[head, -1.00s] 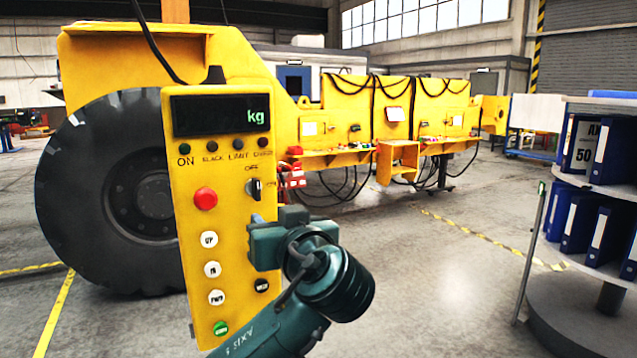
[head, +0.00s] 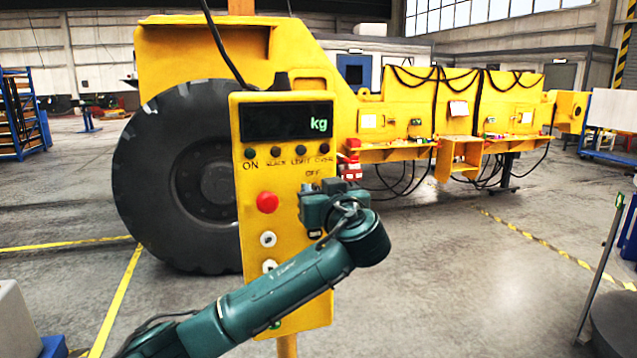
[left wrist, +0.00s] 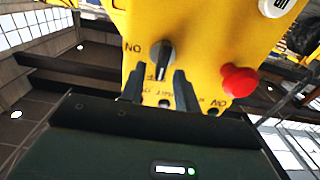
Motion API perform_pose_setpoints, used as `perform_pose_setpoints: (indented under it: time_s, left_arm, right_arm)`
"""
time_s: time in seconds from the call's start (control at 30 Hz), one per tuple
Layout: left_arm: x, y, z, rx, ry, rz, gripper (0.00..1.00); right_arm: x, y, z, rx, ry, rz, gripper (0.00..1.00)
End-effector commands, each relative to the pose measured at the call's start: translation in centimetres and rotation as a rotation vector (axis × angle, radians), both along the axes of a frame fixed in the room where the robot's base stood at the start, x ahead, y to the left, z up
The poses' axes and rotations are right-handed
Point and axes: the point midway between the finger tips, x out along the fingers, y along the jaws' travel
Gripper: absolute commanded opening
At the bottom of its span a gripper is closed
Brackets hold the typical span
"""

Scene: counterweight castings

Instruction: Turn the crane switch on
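The crane switch is a black rotary knob (left wrist: 163,55) on the yellow control box (head: 292,225). In the left wrist view, which is upside down, the knob lies along the line to its OFF mark, and the ON mark is at its side. My left gripper (head: 312,192) is in front of the box in the head view and hides the knob there. In the left wrist view its two fingers (left wrist: 159,75) are apart, with the knob between or just beyond their tips; contact cannot be told. My right gripper is not in view.
A red button (head: 267,202) and white buttons (head: 268,239) sit left of my gripper on the box. A dark display (head: 286,121) reads "kg" above. A large tyre (head: 180,185) and yellow crane body (head: 390,120) stand behind.

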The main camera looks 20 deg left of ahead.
Motion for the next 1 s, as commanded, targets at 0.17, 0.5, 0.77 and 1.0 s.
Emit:
perform_pose_setpoints:
  time_s: [0.17,0.5,0.77,1.0]
  left_arm:
    - [0.6,0.39,-0.03,-0.001,-0.001,-0.001,0.32]
    - [0.6,0.4,-0.06,0.0,0.0,-0.001,0.22]
    - [0.58,0.39,-0.05,0.0,0.0,0.0,0.01]
    - [0.59,0.38,-0.07,0.0,0.001,0.0,0.0]
  right_arm:
    - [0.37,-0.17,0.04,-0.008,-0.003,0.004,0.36]
    - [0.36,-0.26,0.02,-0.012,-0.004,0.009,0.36]
    - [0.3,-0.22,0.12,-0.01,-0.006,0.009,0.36]
    - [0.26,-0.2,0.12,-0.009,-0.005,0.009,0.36]
